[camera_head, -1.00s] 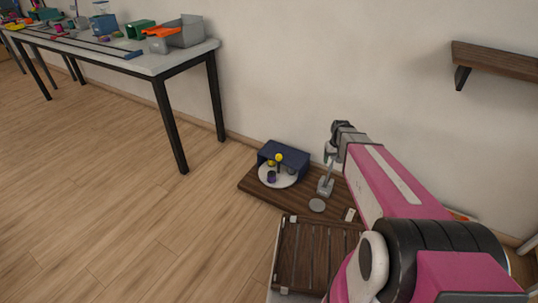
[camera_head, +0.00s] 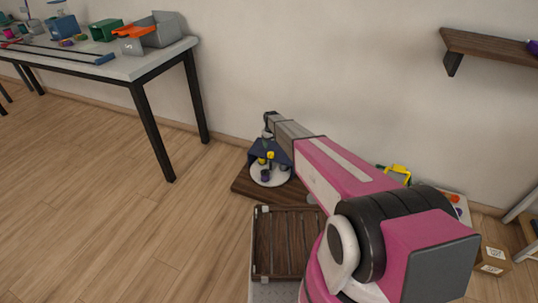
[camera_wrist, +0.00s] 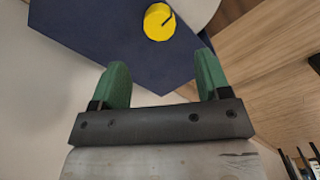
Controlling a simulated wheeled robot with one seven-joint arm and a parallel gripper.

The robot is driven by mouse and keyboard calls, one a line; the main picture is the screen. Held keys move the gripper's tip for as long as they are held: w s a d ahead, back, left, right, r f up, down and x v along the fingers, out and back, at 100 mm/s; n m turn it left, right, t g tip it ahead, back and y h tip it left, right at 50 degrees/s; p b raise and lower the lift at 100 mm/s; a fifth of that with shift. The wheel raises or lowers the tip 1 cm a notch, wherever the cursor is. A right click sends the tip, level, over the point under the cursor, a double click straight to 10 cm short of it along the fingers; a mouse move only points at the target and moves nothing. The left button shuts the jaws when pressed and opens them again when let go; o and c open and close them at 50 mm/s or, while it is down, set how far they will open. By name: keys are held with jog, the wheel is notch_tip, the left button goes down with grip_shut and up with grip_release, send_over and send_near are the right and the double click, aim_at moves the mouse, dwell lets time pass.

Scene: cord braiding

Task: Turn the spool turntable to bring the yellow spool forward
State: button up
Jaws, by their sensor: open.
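The white spool turntable (camera_head: 268,182) sits on the floor board in the head view. A dark purple spool (camera_head: 266,175) stands near its front. An olive-yellow spool (camera_head: 261,160) stands further back, and a bright yellow knob (camera_head: 270,155) rises near the middle. A navy housing (camera_head: 257,150) covers the back of the turntable. In the wrist view my gripper (camera_wrist: 160,57) is open, its two green fingers apart and empty.
The dark wooden board (camera_head: 243,184) carries the turntable against the wall. A slatted brown rack (camera_head: 287,243) is in front of it. A long table (camera_head: 140,65) stands at left, a wall shelf (camera_head: 485,45) at right. Floor between is clear.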

aim_at(271, 153)
notch_tip(271, 153, down, 10)
jog(key=shift+r, duration=0.25)
jog(key=c, duration=1.3)
jog(key=shift+d, duration=0.1)
